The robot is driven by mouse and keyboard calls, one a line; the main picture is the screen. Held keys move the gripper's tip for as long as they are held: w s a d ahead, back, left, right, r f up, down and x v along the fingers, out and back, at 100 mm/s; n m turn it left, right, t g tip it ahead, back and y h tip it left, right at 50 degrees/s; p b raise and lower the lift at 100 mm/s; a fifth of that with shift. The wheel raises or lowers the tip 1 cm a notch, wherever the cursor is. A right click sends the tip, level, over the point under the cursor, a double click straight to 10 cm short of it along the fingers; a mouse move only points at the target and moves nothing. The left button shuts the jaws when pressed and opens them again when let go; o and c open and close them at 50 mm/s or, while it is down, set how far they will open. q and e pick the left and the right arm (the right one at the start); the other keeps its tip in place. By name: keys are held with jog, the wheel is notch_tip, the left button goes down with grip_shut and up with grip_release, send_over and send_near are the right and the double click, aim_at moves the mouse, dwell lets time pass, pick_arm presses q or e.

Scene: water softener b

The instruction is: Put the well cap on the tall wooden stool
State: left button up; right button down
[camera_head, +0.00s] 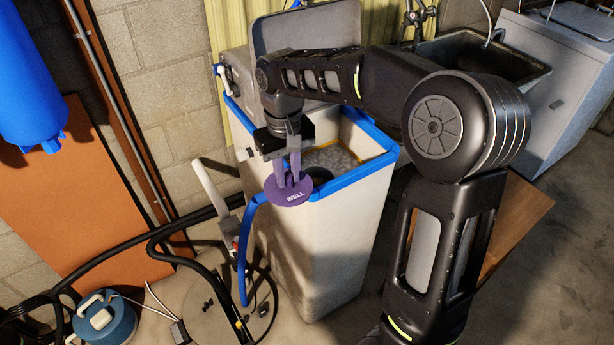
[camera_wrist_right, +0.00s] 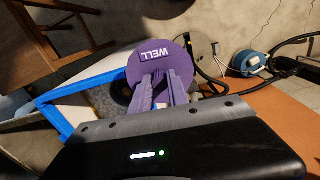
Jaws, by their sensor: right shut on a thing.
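The well cap (camera_head: 290,194) is a purple disc marked "WELL". My right gripper (camera_head: 288,178) is shut on it and holds it at the near left corner of the open water softener tank. In the right wrist view the cap (camera_wrist_right: 158,58) sits at the tips of the gripper fingers (camera_wrist_right: 160,82). A brown wooden top (camera_head: 518,222), apparently the stool, shows at the right, partly hidden behind my right arm. Wooden legs and bars (camera_wrist_right: 45,40) show at the upper left of the right wrist view. My left gripper is not in view.
The white tank (camera_head: 325,235) has a blue rim and pale grains inside.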

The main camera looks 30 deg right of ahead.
jog(key=w+a+f+b, duration=0.1)
jog(key=w+a+f, duration=0.1)
jog(key=a+f, duration=0.2)
jog(key=w+a+f+n+b, duration=0.1)
jog(key=w+a+f, duration=0.1)
jog(key=a+f, duration=0.2)
jog(key=shift+w+a+f, duration=0.35)
jog(key=shift+w+a, duration=0.05)
jog(key=shift+a, duration=0.15)
